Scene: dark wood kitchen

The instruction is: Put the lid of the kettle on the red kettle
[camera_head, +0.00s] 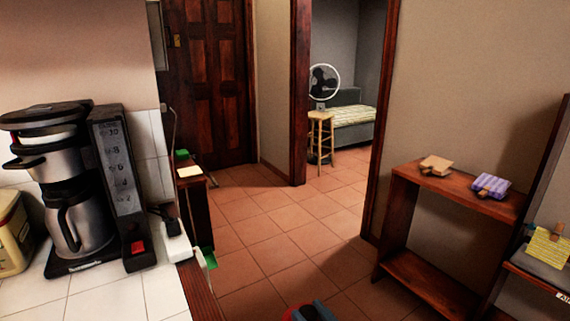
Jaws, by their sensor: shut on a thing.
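I see no red kettle and no kettle lid that I can make out. A small red and dark blue shape (312,312) shows at the bottom edge, cut off by the frame. I cannot tell whether it is part of my arm or a separate thing. No gripper fingers can be made out, so what they hold is hidden from this view.
A coffee maker (75,190) with a steel jug stands on the white tiled counter (110,297) at the left, beside a cream tin (12,235). A wooden shelf (440,287) with small items stands at the right. The tiled floor (270,225) between is mostly clear, toward a doorway.

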